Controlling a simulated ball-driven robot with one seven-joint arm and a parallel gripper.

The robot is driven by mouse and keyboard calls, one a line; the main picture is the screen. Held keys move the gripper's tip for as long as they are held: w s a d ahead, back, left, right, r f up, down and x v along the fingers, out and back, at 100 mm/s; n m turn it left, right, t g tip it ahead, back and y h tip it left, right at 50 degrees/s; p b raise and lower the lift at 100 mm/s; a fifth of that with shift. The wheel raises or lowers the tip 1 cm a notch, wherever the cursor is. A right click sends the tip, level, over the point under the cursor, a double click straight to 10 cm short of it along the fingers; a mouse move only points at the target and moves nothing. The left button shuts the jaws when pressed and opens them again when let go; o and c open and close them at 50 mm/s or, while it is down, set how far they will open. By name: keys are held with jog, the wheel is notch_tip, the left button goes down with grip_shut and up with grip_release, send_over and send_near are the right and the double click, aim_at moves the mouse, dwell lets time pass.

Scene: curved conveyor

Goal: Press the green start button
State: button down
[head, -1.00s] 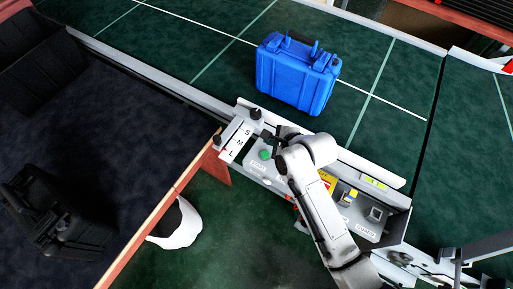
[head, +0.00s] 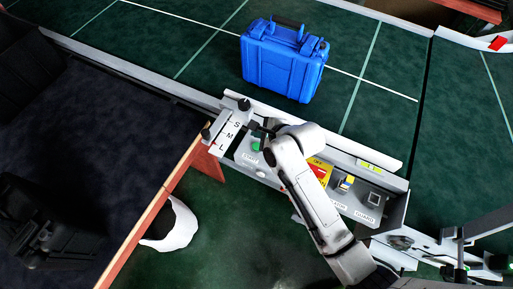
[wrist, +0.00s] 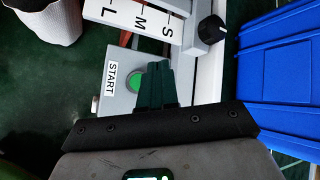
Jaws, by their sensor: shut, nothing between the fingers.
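The green start button (head: 258,144) is on the grey control panel (head: 245,156), close to my gripper (head: 262,131) in the head view. In the wrist view the round green button (wrist: 134,84) shows beside a START label (wrist: 114,80). The shut fingers of my gripper (wrist: 158,66) are just right of the button and overlap its right edge. They are empty. I cannot tell whether they touch the button or hover above it.
A blue case (head: 284,60) lies on the green conveyor behind the panel. An S-M-L slider plate (head: 229,131) with black knobs is left of the button. A yellow-and-red emergency switch (head: 319,170) sits right of my arm. A white bin (head: 171,226) stands at front left.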

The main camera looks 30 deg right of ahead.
aim_at(258, 143)
notch_tip(258, 143, down, 4)
jog(key=b, duration=0.3)
jog(key=shift+f+b, duration=0.5)
jog(key=shift+f, duration=0.4)
jog(key=shift+f, duration=0.15)
dwell(1.1)
jog(key=shift+f, duration=0.25)
